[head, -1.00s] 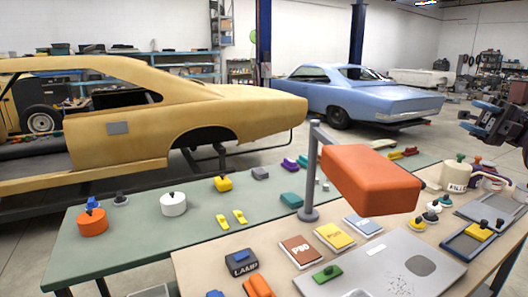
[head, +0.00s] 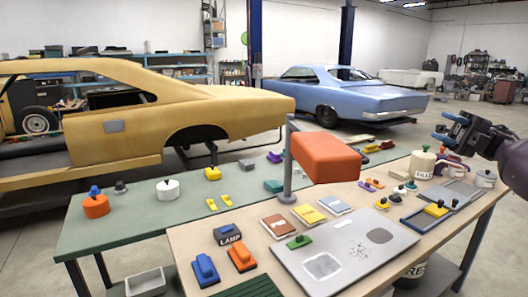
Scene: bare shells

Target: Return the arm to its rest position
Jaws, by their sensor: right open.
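My right gripper (head: 450,127) is in the head view at the right, on a dark arm coming in from the right edge. Its blue-tipped fingers are apart and nothing shows between them. It appears raised above the far right part of the tan table (head: 190,240), clear of the objects on it. My left gripper is not in view.
A lamp with an orange head (head: 325,157) stands mid-table. A cream canister (head: 423,165) and a tray (head: 412,222) are below my right gripper. A grey perforated plate (head: 345,262) lies in front. A green table (head: 140,222) stands behind, with car bodies beyond.

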